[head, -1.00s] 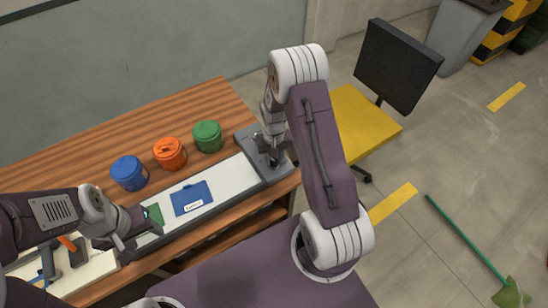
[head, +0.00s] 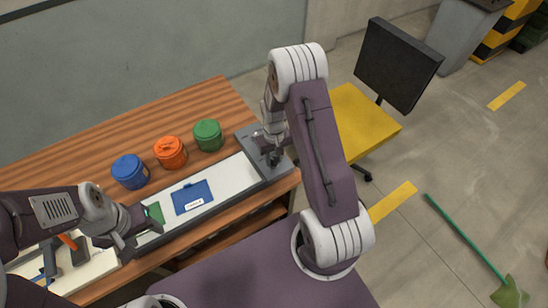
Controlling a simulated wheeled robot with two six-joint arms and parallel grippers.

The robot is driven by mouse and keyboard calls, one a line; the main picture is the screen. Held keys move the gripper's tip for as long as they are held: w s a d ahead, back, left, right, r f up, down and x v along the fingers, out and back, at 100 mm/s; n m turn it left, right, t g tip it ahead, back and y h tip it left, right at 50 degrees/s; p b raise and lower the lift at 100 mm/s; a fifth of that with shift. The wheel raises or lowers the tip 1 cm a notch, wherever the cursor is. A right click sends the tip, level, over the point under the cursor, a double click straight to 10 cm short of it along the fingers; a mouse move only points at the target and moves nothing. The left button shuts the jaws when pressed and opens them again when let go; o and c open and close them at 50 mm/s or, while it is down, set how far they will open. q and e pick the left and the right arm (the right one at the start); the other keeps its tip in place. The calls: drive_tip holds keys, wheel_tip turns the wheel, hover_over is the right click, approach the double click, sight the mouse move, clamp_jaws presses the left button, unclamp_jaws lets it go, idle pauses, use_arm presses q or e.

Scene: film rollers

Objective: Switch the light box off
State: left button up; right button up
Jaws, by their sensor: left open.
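The light box (head: 231,179) lies along the front of the wooden table, with a pale top panel and a grey block at its right end (head: 283,181). My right gripper (head: 270,154) is over that grey end block, pointing down at it. Its fingertips are small and dark here, so I cannot tell whether they are open or touch a switch. The switch itself is hidden. My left gripper (head: 136,238) is open and empty, above the left part of the light box, near a green card (head: 154,214). A blue card (head: 192,197) with a white label lies on the panel.
A tray with tools (head: 95,269) lies at lower left. A yellow chair (head: 361,125) stands right of the table.

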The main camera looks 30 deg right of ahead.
sight(274, 159)
drive_tip(key=o, duration=0.4)
drive_tip(key=shift+c, duration=0.2)
wheel_tip(274, 159, up, 9)
drive_tip(key=shift+r, duration=0.1)
idle(0.3)
drive_tip(key=s+a+r+n+t, duration=0.1)
drive_tip(key=s+a+r, duration=0.6)
drive_tip(key=s+f, duration=0.2)
drive_tip(key=s, duration=0.4)
drive_tip(key=shift+a+m, duration=0.2)
drive_tip(key=shift+m, duration=0.1)
